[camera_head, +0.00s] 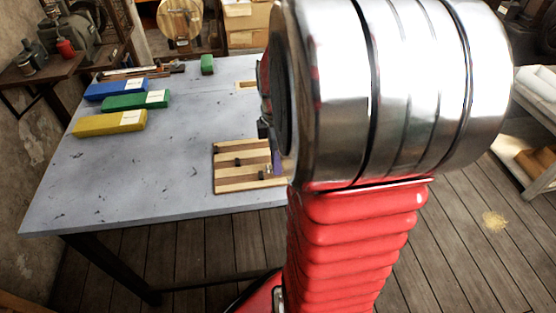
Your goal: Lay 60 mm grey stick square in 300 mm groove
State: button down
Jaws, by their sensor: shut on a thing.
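A board with light and dark wooden stripes (228,172) lies near the table's front edge, its right side hidden behind my arm. Small dark pieces show on it, and a small purple and brass-coloured part shows at its right side. I cannot tell which stripe is the 300 mm groove. My gripper (264,130) is almost wholly hidden behind my silver wrist. Only dark parts show at the wrist's left edge, just above the board's right side. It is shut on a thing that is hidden. I cannot make out the grey stick.
On the grey table (170,185), blue (115,89), green (135,101) and yellow (109,123) labelled blocks lie at the left. A small green block (207,64) and a light wooden piece (247,86) lie farther back. The table's middle and front left are clear.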

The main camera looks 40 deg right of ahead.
jog(key=shift+f, duration=0.85)
dwell(0.5)
jog(key=c, duration=1.7)
grip_release()
jog(key=shift+o, duration=0.4)
jog(key=o, duration=0.3)
jog(key=shift+w, duration=0.1)
jog(key=shift+o, duration=0.2)
jog(key=shift+r, duration=3.55)
